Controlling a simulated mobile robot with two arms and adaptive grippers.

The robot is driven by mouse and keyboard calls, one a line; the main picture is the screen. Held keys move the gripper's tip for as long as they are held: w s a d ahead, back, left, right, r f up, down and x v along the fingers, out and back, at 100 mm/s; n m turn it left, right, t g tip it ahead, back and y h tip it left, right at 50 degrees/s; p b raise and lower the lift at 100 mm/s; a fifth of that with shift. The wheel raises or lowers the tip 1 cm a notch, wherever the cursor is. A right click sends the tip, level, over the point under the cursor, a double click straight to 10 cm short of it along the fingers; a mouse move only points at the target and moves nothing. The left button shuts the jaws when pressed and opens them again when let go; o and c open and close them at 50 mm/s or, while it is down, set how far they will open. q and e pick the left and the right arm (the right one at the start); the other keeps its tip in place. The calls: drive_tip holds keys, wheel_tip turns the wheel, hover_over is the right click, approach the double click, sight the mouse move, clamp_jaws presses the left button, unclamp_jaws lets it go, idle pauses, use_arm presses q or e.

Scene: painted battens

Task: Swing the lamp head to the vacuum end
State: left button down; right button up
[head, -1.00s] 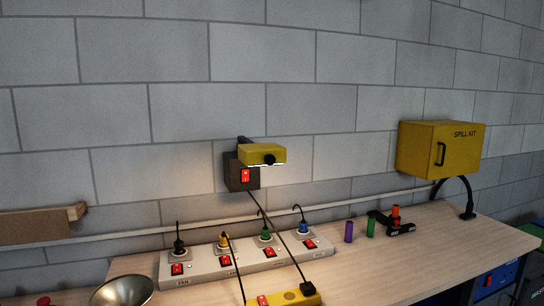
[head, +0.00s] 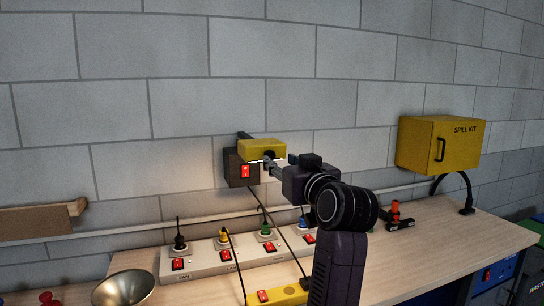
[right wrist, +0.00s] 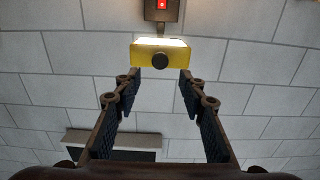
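The lamp head (head: 262,149) is a yellow box with a black knob on its front, mounted on a dark wall box (head: 232,170) with a red switch. It glows at its lower edge. My right gripper (head: 272,164) is at the front of the lamp head, partly covering its knob. In the right wrist view, the open fingers (right wrist: 156,82) point at the lamp head (right wrist: 148,52), which sits just beyond the tips, with nothing gripped. Below is a power strip (head: 212,262), its left end marked FAN; my arm hides its right end, and no vacuum label is readable. My left gripper is out of view.
A yellow spill kit box (head: 438,145) hangs at the right. A metal bowl (head: 124,289) and a yellow block (head: 282,294) are at the front.

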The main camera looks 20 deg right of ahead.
sight(271, 155)
drive_tip(key=w+p, duration=0.2)
drive_tip(key=w, duration=0.4)
drive_tip(key=shift+a, duration=0.1)
drive_tip(key=shift+w+f, duration=0.1)
drive_tip(key=shift+w, duration=0.5)
drive_tip(key=shift+c, duration=0.5)
clamp_jaws()
